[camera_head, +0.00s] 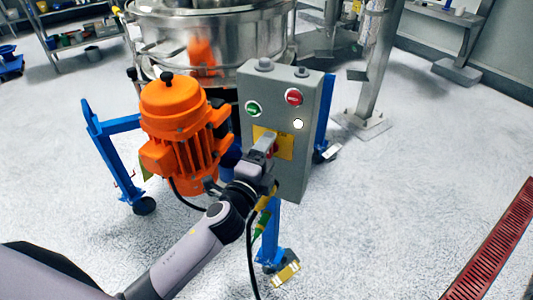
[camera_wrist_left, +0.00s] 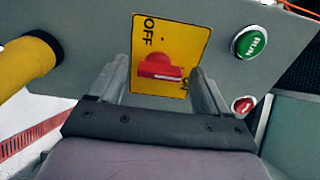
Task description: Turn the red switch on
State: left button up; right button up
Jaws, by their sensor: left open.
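The red switch (camera_wrist_left: 160,68) sits on a yellow plate (camera_wrist_left: 150,28) marked OFF and ON, on the front of a grey control box (camera_head: 292,172). In the head view the yellow plate (camera_head: 287,147) is partly covered by my left gripper (camera_head: 267,144), and the switch is mostly hidden. In the left wrist view my left gripper (camera_wrist_left: 160,74) is open, with one finger on each side of the switch. Contact cannot be told. The switch lies between the OFF and ON marks in the picture; its exact setting is unclear. My right gripper is not in view.
The box also bears a green RUN button (camera_head: 253,108) and a red button (camera_head: 293,97). An orange motor (camera_head: 180,125) stands close to its left, and a steel sifter drum (camera_head: 225,35) is behind. Blue legs stand beneath. The floor at right is clear up to a red grate (camera_head: 497,245).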

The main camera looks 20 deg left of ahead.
pick_arm(q)
jog(key=s, duration=0.7)
jog(key=shift+a, duration=0.4)
jog(key=s+a+f+n+g+p, duration=0.2)
jog(key=s+f+n+g+p, duration=0.1)
jog(key=s+f+n, duration=0.3)
jog(key=s+a+f+n+g+p, duration=0.2)
jog(key=s+f+n, duration=0.5)
jog(key=s+n, duration=0.4)
jog(key=g+p, duration=0.1)
jog(key=g, duration=0.1)
jog(key=shift+s+g+p, duration=0.3)
jog(key=shift+s+p, duration=0.05)
jog(key=shift+p, duration=0.05)
dwell(0.5)
